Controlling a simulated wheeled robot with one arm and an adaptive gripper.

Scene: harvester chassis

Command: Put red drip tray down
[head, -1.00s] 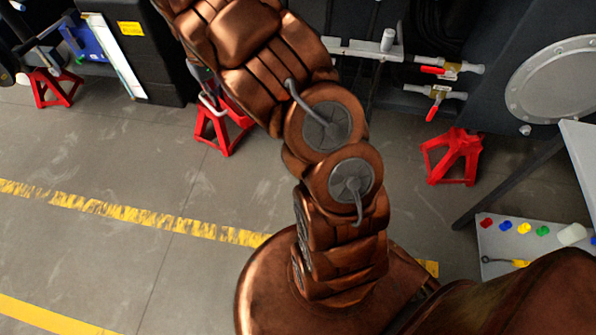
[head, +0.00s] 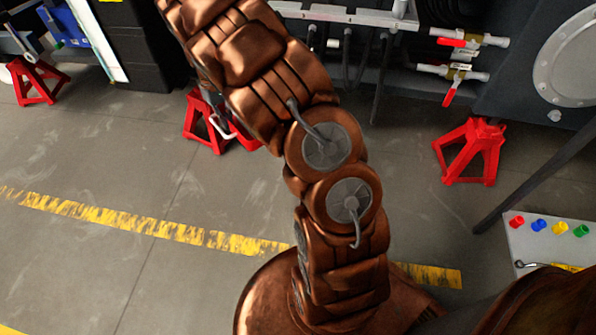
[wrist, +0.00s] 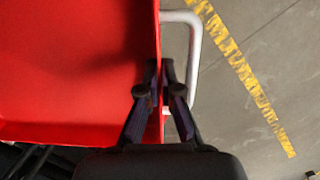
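The red drip tray (wrist: 75,70) fills the left of the wrist view, with a pale tubular handle (wrist: 194,55) at its right side. My gripper (wrist: 160,82) has its two fingers closed together on the tray's right rim, one on each side. In the head view, only a small red part of the tray (head: 244,136) and its pale handle (head: 222,128) show beside my arm. My arm hides the rest of the tray and my gripper there. Whether the tray touches anything below it cannot be told.
A red stand (head: 197,125) is close to the tray handle; others stand at right (head: 470,152) and far left (head: 37,80). Pipes with red-handled valves (head: 452,75) run along the dark chassis. A light table (head: 535,245) holds coloured pieces. Open floor (head: 90,150) has a yellow line.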

